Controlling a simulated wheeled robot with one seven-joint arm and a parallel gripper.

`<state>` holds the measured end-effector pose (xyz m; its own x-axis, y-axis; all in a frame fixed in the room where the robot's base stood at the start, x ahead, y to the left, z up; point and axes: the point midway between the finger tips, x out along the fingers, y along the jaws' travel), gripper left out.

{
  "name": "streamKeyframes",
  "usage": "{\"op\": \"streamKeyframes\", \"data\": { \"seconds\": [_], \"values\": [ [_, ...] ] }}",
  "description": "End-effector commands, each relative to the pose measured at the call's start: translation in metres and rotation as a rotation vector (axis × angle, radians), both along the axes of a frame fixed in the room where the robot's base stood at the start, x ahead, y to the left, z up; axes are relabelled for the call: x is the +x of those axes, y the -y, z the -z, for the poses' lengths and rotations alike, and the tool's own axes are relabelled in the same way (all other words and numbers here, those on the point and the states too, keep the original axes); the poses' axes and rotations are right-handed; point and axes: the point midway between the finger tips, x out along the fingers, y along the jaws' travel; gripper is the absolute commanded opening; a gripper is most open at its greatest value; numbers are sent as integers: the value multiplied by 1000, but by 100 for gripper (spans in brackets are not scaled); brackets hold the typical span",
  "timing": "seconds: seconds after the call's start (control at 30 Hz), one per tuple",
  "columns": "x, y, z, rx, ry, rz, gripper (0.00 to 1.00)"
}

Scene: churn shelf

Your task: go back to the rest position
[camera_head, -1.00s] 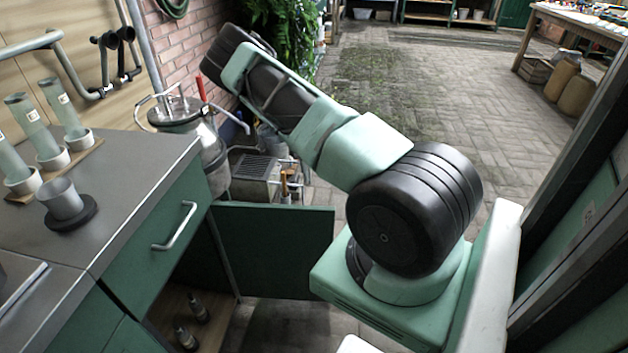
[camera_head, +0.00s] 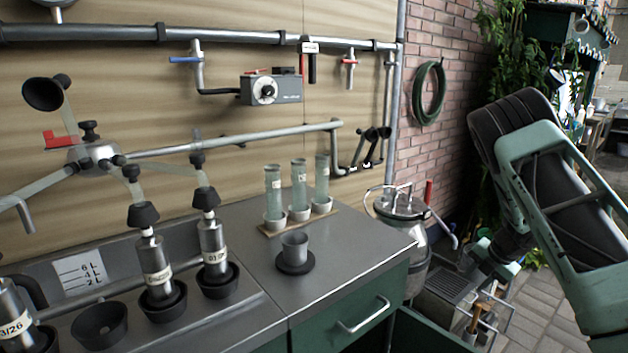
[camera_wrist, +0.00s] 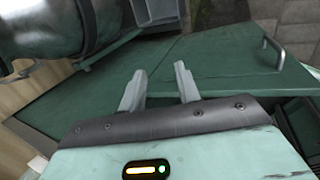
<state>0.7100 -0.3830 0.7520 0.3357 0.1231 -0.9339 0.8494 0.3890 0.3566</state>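In the wrist view my gripper (camera_wrist: 158,82) is open, with its two grey fingers apart and nothing between them. Behind the fingers is a flat green panel (camera_wrist: 220,58), which looks like the open cabinet door. In the head view my arm hangs at the right side. Its wrist end (camera_head: 497,258) points down beside the counter's right end, near the metal churn; the fingertips cannot be made out there.
The metal churn (camera_head: 403,222) and a grey crate (camera_head: 447,290) with tools stand close to my wrist. The green cabinet door (camera_head: 425,335) stands open below the counter (camera_head: 350,235). Glass tubes, a grey cup (camera_head: 294,245) and bottles stand on the counter.

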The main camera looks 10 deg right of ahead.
Motion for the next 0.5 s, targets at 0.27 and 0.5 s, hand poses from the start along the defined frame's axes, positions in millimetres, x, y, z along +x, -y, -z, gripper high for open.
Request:
{"op": "streamKeyframes", "data": {
  "seconds": [0.27,0.5],
  "values": [
    [30,-68,-108,176,280,776,33],
    [-46,-153,-155,384,173,1389,33]
  ]
}}
